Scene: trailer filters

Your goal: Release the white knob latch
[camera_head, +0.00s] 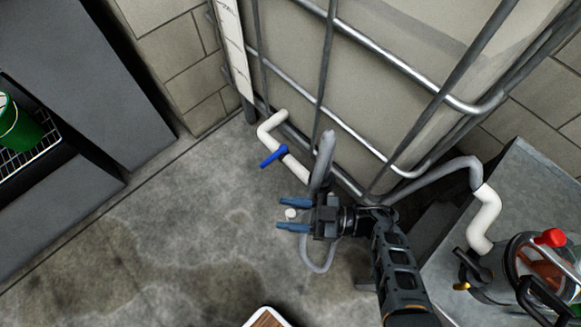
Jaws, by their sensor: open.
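What the knob is mounted on is hidden by my gripper and the pipes.
A white pipe with a blue valve handle (273,156) runs just above my gripper, beside a caged tank (375,75). A clear filter housing with a red knob (550,238) stands at right. A green bucket (18,128) sits at left. Floor left of my gripper is clear.

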